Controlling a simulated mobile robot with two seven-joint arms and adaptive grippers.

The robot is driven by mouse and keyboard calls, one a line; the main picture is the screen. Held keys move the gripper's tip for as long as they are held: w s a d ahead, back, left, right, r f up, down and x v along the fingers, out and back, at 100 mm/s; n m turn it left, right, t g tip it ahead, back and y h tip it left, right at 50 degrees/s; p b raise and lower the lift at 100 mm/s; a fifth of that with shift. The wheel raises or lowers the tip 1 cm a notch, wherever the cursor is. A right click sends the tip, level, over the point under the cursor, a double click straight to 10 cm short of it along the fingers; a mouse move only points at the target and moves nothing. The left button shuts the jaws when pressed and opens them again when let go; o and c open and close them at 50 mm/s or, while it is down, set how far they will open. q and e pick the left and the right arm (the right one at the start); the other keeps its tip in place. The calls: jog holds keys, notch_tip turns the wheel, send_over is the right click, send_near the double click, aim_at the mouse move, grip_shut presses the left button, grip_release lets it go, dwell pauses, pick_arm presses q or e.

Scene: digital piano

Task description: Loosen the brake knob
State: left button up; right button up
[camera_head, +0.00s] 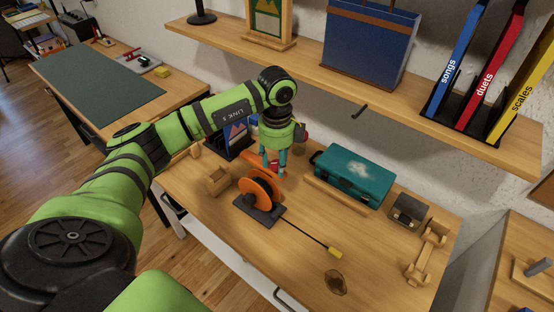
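An orange wheel device (259,190) stands on a dark base plate (259,209) on the wooden workbench. A small red part, perhaps the brake knob (273,167), shows at the back of the wheel; its shape is mostly hidden. My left gripper (274,167) points down just behind the wheel, its two teal fingers on either side of the red part. The fingers stand apart, but I cannot tell whether they touch it. My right gripper is not in view.
A black rod with a yellow end (335,252) reaches from the device toward the front right. A teal case (352,175) stands behind it. A wooden block holder (218,181) is left of the wheel. A shelf (340,82) overhangs the back. The front bench is mostly clear.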

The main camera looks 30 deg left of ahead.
aim_at(276, 163)
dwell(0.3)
pick_arm(q)
notch_tip(276, 163, up, 12)
dwell(0.4)
dwell(0.5)
